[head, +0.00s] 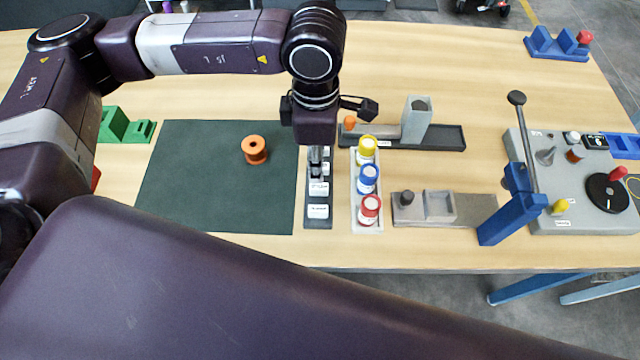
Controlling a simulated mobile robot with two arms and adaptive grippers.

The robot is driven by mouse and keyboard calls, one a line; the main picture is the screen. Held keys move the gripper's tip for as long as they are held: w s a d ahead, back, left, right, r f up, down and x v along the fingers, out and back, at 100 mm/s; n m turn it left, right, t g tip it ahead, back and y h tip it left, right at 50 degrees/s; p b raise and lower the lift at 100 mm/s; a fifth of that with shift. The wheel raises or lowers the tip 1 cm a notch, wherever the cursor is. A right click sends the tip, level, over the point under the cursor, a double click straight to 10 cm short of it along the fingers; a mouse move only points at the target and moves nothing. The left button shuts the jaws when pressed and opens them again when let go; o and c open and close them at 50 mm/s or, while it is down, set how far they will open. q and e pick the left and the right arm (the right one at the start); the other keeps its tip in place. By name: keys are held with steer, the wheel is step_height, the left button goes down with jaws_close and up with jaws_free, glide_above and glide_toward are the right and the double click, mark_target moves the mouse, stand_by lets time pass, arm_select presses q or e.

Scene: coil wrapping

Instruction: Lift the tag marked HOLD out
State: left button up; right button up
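A dark narrow tag rack (318,223) stands on the table, right of the dark green mat. White tags stand in it, among them a front tag (318,211) and one behind it (319,189). Their lettering is too small to read surely, so I cannot tell which one is marked HOLD. My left gripper (316,174) points down over the middle of the rack, with its fingertips right at the tags. The fingers look close together, but whether they hold a tag is unclear. The gripper and wrist hide the back of the rack. My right gripper is out of view.
Yellow, blue and red-labelled bottles (368,179) stand in a pale tray just right of the rack. An orange spool (254,150) sits on the green mat (200,190). A grey fixture (416,120) is behind the bottles. A blue lever stand (512,215) is further right.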

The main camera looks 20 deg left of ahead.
mark_target(319, 186)
arm_select(q)
steer(key=shift+s+d+f+p, duration=0.1)
steer(key=shift+f+p, duration=0.1)
steer(key=shift+f, duration=0.25)
steer(key=shift+s+f+p, duration=0.1)
steer(key=shift+f+p, duration=0.05)
steer(key=shift+f, duration=0.3)
steer(key=f+p, duration=0.2)
steer(key=f, duration=0.2)
steer(key=shift+d+f, duration=0.15)
steer(key=shift+d, duration=0.05)
steer(key=shift+f, duration=0.4)
steer(key=shift+c, duration=0.3)
jaws_close()
steer(key=shift+r, duration=0.1)
